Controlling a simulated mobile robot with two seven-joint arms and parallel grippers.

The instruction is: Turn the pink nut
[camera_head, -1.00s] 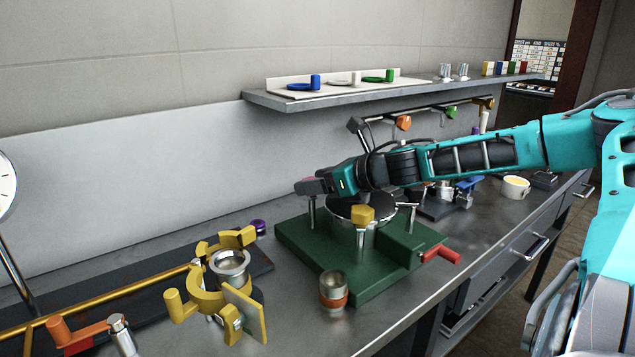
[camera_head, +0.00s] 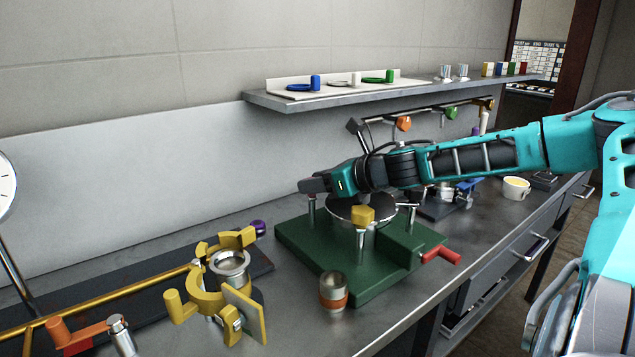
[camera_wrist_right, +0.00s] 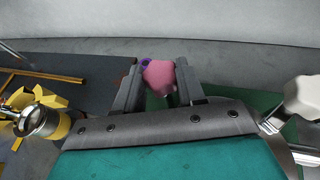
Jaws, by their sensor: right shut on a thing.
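The pink nut (camera_wrist_right: 159,76) shows in the right wrist view between the two fingers of my right gripper (camera_wrist_right: 158,82), which is shut on it. In the head view my right gripper (camera_head: 314,186) reaches in from the right over the back left of the green base (camera_head: 300,243). There the gripper hides most of the nut, which sits on top of an upright post (camera_head: 312,212). A yellow nut (camera_head: 363,215) stands on another post at the front of the round metal lid (camera_head: 345,208). My left gripper is not in view.
A yellow clamp (camera_head: 207,300) holding a metal cup stands at the left. A glass jar with an orange band (camera_head: 333,291) stands at the base's front corner. A red handle (camera_head: 440,254) sticks out right. The shelf (camera_head: 330,98) runs above.

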